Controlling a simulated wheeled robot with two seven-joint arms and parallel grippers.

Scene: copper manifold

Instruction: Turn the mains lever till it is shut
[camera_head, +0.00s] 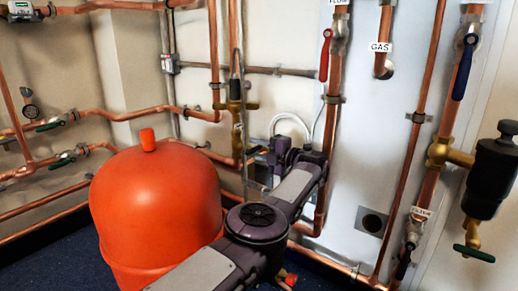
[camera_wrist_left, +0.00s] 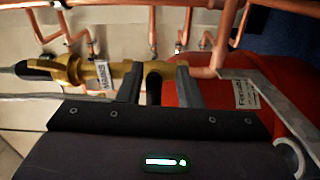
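The brass mains valve (camera_wrist_left: 75,72) shows in the left wrist view with a small white tag hanging from it, its print hard to read. In the head view the brass fitting (camera_head: 235,106) stands on a vertical copper pipe behind the red tank. A dark rounded piece (camera_wrist_left: 154,86), perhaps the lever, sits between my left fingers; its full shape is hidden. My left gripper (camera_wrist_left: 162,86) is open, its fingers apart on either side of that piece; contact cannot be told. In the head view it (camera_head: 258,158) is beside the pipe below the fitting. My right gripper is out of view.
The red tank (camera_head: 155,205) stands close on the left of my arm. Copper pipes run along the wall. A red lever (camera_head: 325,55), a blue lever (camera_head: 464,66) and a black air vent (camera_head: 490,170) are to the right. Green-handled valves (camera_head: 62,158) are at far left.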

